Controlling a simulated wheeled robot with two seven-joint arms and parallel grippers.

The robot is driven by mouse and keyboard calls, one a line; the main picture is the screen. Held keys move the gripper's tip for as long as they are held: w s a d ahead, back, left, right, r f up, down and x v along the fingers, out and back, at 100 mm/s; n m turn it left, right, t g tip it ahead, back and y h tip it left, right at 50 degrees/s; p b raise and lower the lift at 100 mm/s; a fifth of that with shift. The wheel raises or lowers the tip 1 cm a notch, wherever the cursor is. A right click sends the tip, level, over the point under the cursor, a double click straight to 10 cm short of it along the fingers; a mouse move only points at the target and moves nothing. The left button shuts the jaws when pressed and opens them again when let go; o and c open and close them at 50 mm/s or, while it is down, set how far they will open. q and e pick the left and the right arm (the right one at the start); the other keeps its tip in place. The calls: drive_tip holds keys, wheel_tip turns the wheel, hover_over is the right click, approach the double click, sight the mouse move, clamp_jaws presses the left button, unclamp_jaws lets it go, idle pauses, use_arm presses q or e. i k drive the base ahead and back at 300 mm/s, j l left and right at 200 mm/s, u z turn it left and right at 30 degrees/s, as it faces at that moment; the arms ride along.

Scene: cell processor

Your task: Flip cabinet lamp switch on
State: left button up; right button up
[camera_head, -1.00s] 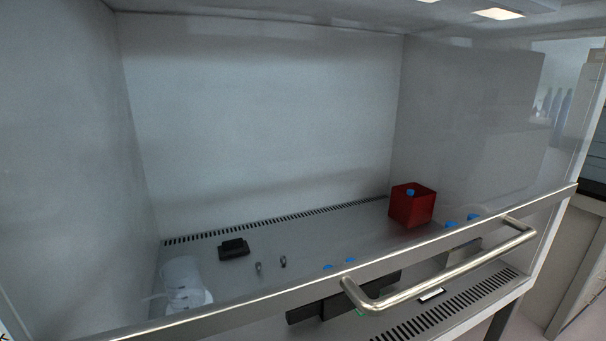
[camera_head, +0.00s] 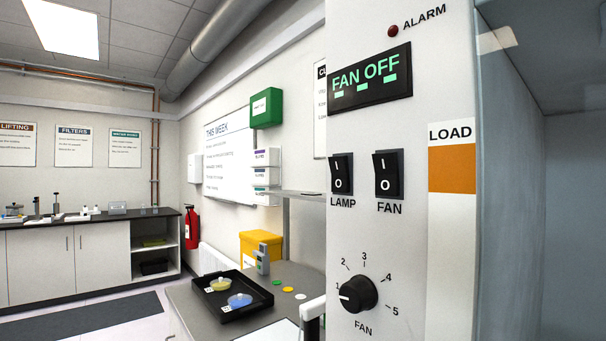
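The cabinet's control panel (camera_head: 370,235) fills the right of the head view. The lamp switch (camera_head: 341,174) is a black rocker with the label LAMP below it. Its O mark shows near the lower half; its upper mark is hard to read. The fan switch (camera_head: 389,175), a similar black rocker, sits just right of it with I and O marks. The display (camera_head: 370,78) above reads FAN OFF in green. Neither of my grippers is in view.
A fan knob (camera_head: 358,295) with numbers around it sits low on the panel, pointing near 1. A red alarm light (camera_head: 393,31) is at the top. Left of the panel, a bench holds a black tray (camera_head: 232,303) with dishes and a yellow bin (camera_head: 260,246).

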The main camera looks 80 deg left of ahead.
sight(338, 165)
drive_tip(key=u, duration=2.3)
drive_tip(key=k+j, duration=0.1)
drive_tip(key=j, duration=0.75)
drive_tip(key=k+j, duration=0.15)
drive_tip(key=j, duration=0.25)
drive_tip(key=k+j, duration=0.1)
drive_tip(key=j, duration=0.3)
drive_tip(key=k+j, duration=0.1)
drive_tip(key=j, duration=0.3)
